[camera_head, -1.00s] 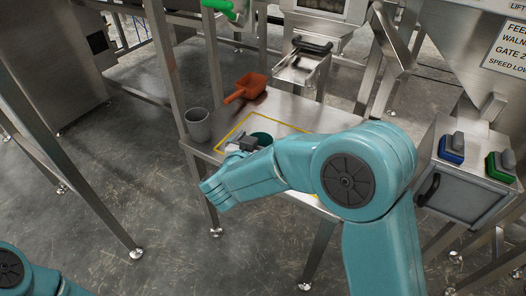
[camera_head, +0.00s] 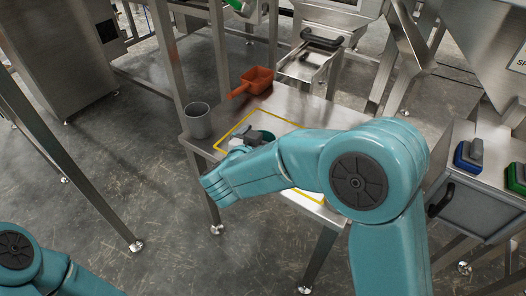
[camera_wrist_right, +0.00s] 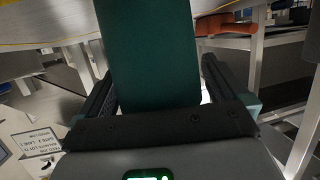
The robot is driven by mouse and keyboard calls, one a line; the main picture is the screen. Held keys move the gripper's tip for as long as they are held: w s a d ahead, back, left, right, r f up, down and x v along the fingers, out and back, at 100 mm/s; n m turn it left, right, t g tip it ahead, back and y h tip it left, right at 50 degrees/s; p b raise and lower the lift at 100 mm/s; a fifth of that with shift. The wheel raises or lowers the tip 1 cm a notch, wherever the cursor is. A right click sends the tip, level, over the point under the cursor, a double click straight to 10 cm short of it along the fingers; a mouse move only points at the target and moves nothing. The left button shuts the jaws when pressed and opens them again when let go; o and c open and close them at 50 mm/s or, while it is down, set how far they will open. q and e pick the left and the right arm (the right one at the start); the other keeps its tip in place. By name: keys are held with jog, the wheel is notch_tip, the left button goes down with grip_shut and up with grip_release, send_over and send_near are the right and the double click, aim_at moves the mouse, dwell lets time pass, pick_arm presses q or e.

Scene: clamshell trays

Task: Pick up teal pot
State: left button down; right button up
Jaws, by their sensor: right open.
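The teal pot (camera_head: 266,135) stands on the small steel table inside a yellow outlined area, partly hidden behind my right arm. In the right wrist view the dark teal pot (camera_wrist_right: 150,50) fills the middle, between the two dark fingers. My right gripper (camera_head: 250,140) is low at the near side of the pot, and in the wrist view the open gripper (camera_wrist_right: 155,88) has one finger on each side of it. I cannot tell whether a finger touches it. My left gripper is out of view.
A grey cup (camera_head: 197,121) stands at the table's left edge. An orange scoop (camera_head: 252,82) lies behind the yellow outline. A steel chute (camera_head: 308,62) rises behind the table. A blue brush (camera_head: 468,156) and a green one (camera_head: 516,178) sit on a steel box at right.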

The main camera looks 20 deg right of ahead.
jog(key=c, duration=1)
